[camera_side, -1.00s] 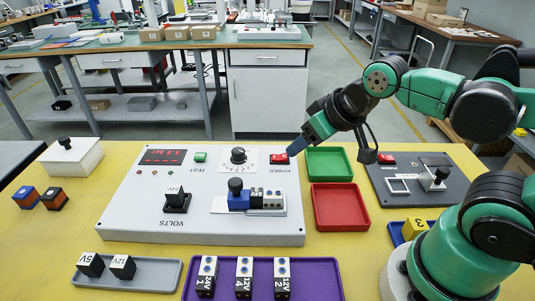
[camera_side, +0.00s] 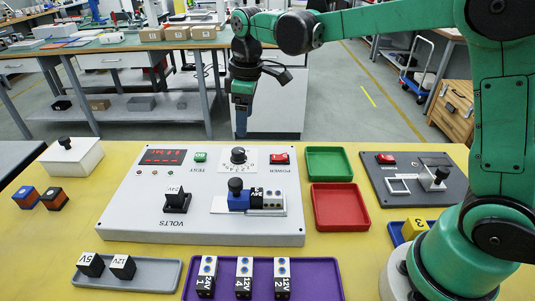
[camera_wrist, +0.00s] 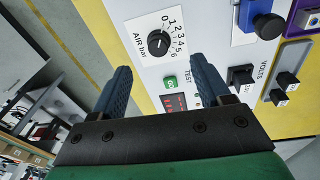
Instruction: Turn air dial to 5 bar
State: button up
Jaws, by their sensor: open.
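The air dial (camera_side: 238,155) is a round black knob on a white scale plate at the back of the light grey panel (camera_side: 130,215). In the wrist view the dial (camera_wrist: 158,42), labelled "AIR bar" and numbered 0 to 6, lies beyond the fingertips, near the top centre. I cannot clearly read which number its pointer is at. My gripper (camera_side: 241,134) points down above and behind the dial, apart from it. In the wrist view my gripper (camera_wrist: 160,76) is open and empty, its two blue fingers well apart.
Green (camera_side: 328,148) and red (camera_side: 354,224) trays stand to the right.

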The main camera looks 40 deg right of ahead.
aim_at(238, 150)
jog(key=shift+w+a+f+n+g, duration=0.15)
jog(key=shift+w+f+n+g, duration=0.35)
jog(key=shift+w+f, duration=0.5)
jog(key=shift+w+f+n, duration=0.2)
jog(key=shift+f+n, duration=0.2)
jog(key=shift+f, duration=2.85)
jog(key=shift+a, duration=0.1)
grip_shut()
